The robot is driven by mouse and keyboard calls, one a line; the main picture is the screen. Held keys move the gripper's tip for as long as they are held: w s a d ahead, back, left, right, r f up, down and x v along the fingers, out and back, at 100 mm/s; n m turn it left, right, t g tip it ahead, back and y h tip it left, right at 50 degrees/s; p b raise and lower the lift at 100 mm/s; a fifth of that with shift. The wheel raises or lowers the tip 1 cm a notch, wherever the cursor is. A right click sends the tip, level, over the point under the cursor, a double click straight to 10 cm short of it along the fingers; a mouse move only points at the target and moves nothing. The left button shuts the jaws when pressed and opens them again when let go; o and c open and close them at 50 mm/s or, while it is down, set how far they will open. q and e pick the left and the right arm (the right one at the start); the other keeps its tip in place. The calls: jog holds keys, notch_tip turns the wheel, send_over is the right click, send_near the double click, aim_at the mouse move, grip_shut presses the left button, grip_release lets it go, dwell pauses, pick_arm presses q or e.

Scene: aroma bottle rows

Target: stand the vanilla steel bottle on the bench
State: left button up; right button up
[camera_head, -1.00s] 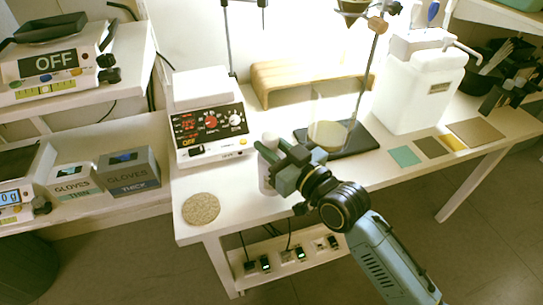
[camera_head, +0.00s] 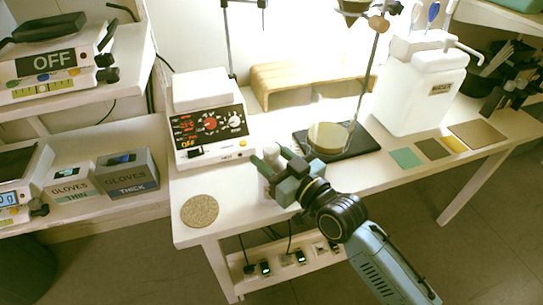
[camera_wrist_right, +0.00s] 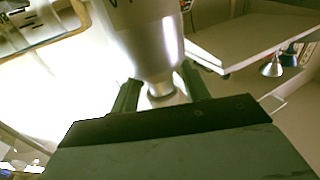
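The steel bottle (camera_wrist_right: 150,38) fills the upper middle of the right wrist view, its narrow end (camera_wrist_right: 161,90) towards my palm; its label is mostly cut off, so the scent is not readable. In the head view its pale top (camera_head: 271,153) shows at the front of the bench (camera_head: 240,212), and its lower part is mostly hidden by my gripper. My right gripper (camera_head: 274,163) has its fingers apart, one on each side of the bottle; the wrist view shows a gap beside the narrow end (camera_wrist_right: 160,84). My left gripper is not in view.
A round cork mat (camera_head: 200,210) lies bare at the bench's front left corner. A hotplate device (camera_head: 210,125) stands behind, and a dark stand base with a beaker (camera_head: 327,138) is right of the gripper. A white jug (camera_head: 420,90) stands further right.

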jog(key=shift+r, duration=0.2)
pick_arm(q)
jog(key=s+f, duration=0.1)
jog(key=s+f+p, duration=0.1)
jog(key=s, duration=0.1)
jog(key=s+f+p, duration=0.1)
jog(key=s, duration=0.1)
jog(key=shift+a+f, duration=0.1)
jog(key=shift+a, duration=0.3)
pick_arm(e)
jog(key=v, duration=1.2)
